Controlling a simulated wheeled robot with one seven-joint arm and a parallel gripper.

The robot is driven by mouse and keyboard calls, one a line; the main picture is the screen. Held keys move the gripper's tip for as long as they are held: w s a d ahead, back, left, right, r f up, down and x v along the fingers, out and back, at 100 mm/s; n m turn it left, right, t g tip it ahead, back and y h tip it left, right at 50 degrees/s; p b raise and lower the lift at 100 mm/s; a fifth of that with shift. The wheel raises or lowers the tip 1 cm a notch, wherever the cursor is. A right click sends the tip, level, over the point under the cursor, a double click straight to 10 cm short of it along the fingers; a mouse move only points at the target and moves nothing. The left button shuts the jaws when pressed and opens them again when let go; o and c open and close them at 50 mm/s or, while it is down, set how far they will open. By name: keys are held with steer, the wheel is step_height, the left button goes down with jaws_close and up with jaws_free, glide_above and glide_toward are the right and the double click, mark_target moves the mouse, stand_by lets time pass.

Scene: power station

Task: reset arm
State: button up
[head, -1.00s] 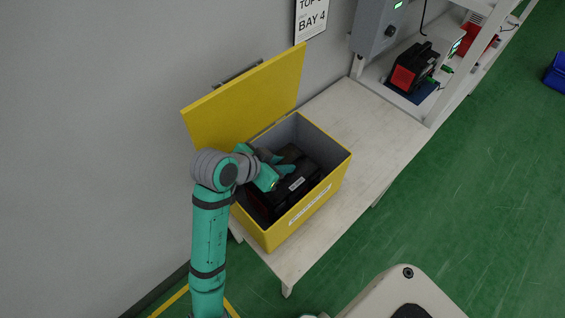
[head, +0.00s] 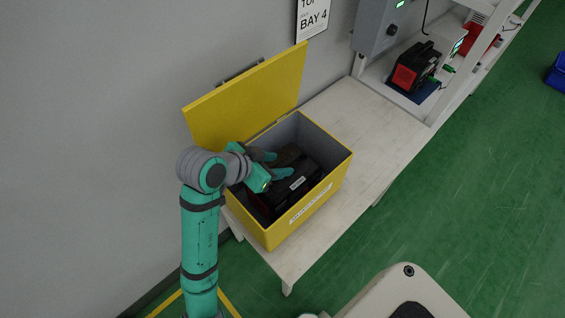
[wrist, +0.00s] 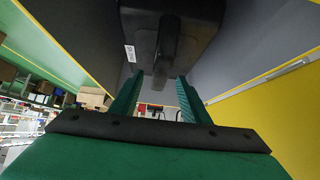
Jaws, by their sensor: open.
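My teal arm reaches from the left to the open yellow box (head: 317,212) on the white bench. My gripper (head: 287,164) is at the left part of the box opening, its fingers pointing right over a black battery-like unit (head: 299,183) with a small white label. In the wrist view my gripper (wrist: 160,85) has its two green fingers spread apart, and the dark unit (wrist: 172,45) with its handle lies ahead of them. Nothing is seen held between the fingers. The unit's lower part is hidden inside the box.
The yellow lid (head: 247,100) stands open against the wall, close behind my arm. The white bench (head: 365,130) is bare right of the box.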

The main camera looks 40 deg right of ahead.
steer(key=v, duration=0.7)
steer(key=shift+s+a+r, duration=0.1)
steer(key=shift+a+r, duration=0.05)
steer(key=shift+r, duration=0.05)
